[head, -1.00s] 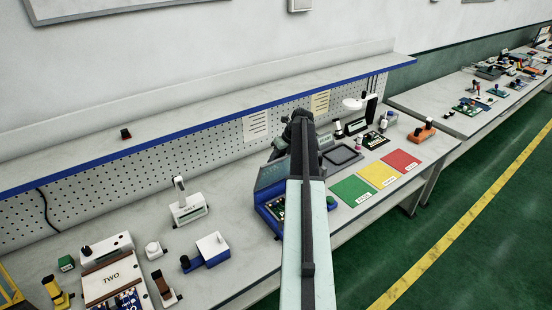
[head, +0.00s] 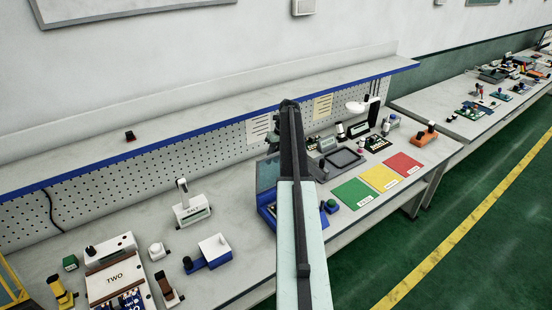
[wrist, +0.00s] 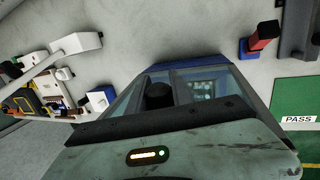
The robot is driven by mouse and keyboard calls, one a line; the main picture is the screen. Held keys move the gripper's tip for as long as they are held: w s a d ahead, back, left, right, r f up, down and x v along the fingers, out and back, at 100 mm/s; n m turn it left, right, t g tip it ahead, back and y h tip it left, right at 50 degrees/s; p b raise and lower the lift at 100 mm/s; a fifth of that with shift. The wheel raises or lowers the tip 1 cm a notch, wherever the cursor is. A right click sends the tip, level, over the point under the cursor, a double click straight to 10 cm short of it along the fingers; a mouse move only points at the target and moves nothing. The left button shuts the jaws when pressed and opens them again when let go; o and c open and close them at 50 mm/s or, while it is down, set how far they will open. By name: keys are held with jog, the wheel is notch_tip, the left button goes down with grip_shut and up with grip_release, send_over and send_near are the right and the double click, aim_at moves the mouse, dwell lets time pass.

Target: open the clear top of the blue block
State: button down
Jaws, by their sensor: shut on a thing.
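The blue block (head: 266,212) sits on the bench, partly hidden behind my arm in the head view. Its clear top (head: 267,175) is raised, standing up at the block's back side. My gripper (head: 273,140) is at the upper part of the clear top, mostly hidden by my arm, and is shut on the top. In the wrist view, clear panes (wrist: 205,82) and a dark round knob (wrist: 158,96) show just past my gripper's housing. A blue edge (wrist: 192,61) lies beyond them. The fingertips themselves are hidden.
A green PASS mat (head: 352,193), a yellow mat (head: 380,177) and a red mat (head: 404,163) lie to the right. A dark tray (head: 346,159) is behind them. A white-and-blue device (head: 209,252) and a scale (head: 192,210) stand left. The shelf (head: 210,125) overhangs behind.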

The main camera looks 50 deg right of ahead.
jog(key=c, duration=1.1)
grip_release()
jog(key=shift+w, duration=0.1)
jog(key=shift+c, duration=0.2)
jog(key=p+v, duration=0.7)
jog(key=v, duration=0.1)
jog(key=shift+p, duration=0.4)
jog(key=shift+f, duration=0.15)
